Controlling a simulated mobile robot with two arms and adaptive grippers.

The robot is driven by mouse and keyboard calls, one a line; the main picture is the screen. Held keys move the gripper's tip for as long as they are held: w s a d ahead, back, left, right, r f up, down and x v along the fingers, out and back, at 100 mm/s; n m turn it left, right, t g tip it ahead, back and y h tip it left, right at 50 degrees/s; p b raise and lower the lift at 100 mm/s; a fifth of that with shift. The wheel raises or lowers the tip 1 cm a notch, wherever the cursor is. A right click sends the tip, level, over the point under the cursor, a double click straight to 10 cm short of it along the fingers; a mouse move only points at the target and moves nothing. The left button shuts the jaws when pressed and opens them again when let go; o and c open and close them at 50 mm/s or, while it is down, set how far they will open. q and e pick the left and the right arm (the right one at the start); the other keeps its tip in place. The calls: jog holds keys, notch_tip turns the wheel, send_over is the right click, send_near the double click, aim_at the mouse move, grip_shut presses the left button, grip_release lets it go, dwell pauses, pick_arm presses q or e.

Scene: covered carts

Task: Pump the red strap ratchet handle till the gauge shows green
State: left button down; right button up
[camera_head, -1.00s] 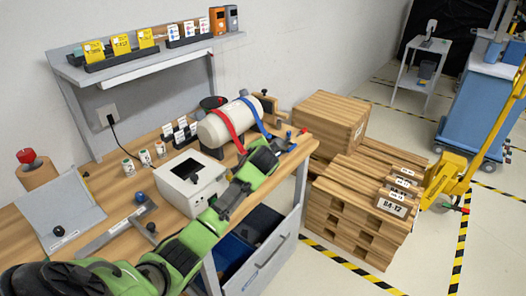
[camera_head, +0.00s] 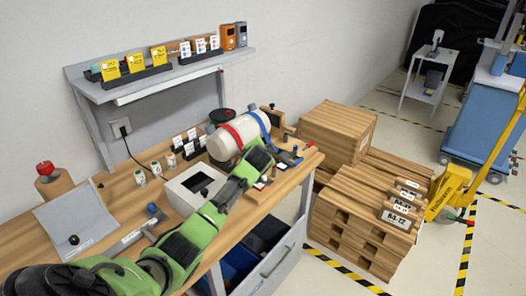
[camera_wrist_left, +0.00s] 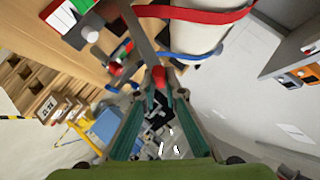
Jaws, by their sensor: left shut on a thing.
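A white cylinder (camera_head: 222,146) lies on the bench with a red strap (camera_head: 232,136) and a blue strap (camera_head: 262,121) over it. In the left wrist view the red strap (camera_wrist_left: 190,14) crosses the cylinder above my fingers, and the blue strap (camera_wrist_left: 190,57) runs beside them. A grey lever (camera_wrist_left: 143,38) reaches down to a red knob (camera_wrist_left: 159,76). My left gripper (camera_wrist_left: 160,82) is shut on this knob end. In the head view its fingers are hidden behind my green wrist. A green, white and red panel (camera_wrist_left: 62,16), possibly the gauge, shows at the upper left; its reading is unclear.
A shelf (camera_head: 150,84) with yellow cards is above the bench. Wooden crates (camera_head: 365,215) stand on the floor at the right. An open drawer (camera_head: 275,262) is below the bench.

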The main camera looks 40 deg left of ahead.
pick_arm(q)
jog(key=shift+a+r, duration=0.1)
jog(key=shift+a, duration=0.05)
jog(key=c, duration=2.4)
grip_release()
jog(key=v, duration=1.2)
